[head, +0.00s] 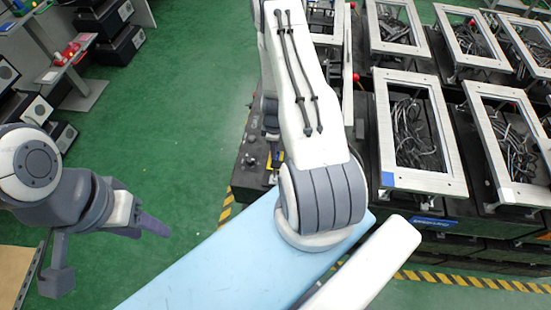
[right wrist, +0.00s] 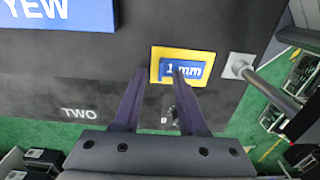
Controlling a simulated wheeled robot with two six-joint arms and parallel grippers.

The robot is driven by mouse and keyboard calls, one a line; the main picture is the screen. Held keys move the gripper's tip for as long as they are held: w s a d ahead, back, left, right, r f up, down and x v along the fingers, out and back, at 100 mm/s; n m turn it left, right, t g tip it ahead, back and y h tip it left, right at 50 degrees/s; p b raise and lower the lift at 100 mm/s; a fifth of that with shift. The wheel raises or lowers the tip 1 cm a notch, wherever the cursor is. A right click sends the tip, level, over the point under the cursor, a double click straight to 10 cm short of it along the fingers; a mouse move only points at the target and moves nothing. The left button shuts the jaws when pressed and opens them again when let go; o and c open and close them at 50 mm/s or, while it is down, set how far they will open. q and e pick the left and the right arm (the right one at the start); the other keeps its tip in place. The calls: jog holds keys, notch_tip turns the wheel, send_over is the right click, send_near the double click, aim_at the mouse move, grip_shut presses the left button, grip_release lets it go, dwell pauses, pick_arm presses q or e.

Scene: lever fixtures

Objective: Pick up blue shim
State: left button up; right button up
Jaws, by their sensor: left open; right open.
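The blue shim (right wrist: 193,71), marked "1 mm", sits inside a yellow frame (right wrist: 155,61) on a dark panel in the right wrist view. My right gripper (right wrist: 158,73) is open with nothing between its fingers. Its right fingertip overlaps the shim in the picture; its left fingertip is left of the yellow frame. I cannot tell whether either touches. My right arm hides most of this area in the head view. My left gripper (head: 108,253) is open and empty over the green floor at the left.
A metal lever (right wrist: 268,85) on a square plate stands right of the shim. A blue sign (right wrist: 65,12) is at the upper left of the panel, with "TWO" printed below. Metal frames with cables (head: 418,130) fill the right of the head view. The green floor (head: 190,100) is open.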

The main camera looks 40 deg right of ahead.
grip_shut()
